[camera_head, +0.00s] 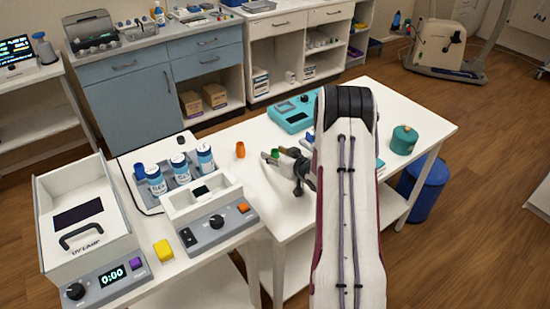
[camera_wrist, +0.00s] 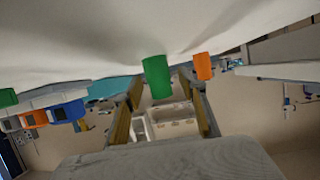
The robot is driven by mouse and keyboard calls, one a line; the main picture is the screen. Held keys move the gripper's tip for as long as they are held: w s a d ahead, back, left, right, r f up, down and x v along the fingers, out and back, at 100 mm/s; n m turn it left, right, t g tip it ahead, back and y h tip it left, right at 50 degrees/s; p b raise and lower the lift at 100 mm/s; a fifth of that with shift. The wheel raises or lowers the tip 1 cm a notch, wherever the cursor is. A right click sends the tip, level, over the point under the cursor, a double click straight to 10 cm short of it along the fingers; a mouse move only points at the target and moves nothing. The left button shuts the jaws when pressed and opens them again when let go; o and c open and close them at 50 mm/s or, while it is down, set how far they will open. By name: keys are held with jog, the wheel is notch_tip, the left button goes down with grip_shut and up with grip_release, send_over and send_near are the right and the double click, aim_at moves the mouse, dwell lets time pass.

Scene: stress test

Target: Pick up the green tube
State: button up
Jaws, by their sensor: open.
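The green tube (camera_head: 275,153) stands on the white table, partly hidden by my gripper (camera_head: 273,157) in the head view. In the wrist view, which is upside down, the green tube (camera_wrist: 157,77) shows whole between the lines of my two fingers. My gripper (camera_wrist: 161,84) is open, with a finger on each side of the tube and a gap to each. I cannot tell whether the tube is between the fingertips or just beyond them.
An orange tube (camera_head: 240,150) stands close by on the table; it also shows in the wrist view (camera_wrist: 203,66). A teal device (camera_head: 293,113) lies behind, and a green jar (camera_head: 404,140) stands at the right. A bottle rack (camera_head: 150,192) and a grey-white device (camera_head: 215,222) are at the left.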

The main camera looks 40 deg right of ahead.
jog(key=shift+c, duration=0.3)
jog(key=c, duration=0.9)
jog(key=shift+r, duration=0.1)
jog(key=shift+c, duration=0.2)
notch_tip(320, 180, up, 10)
dwell(0.8)
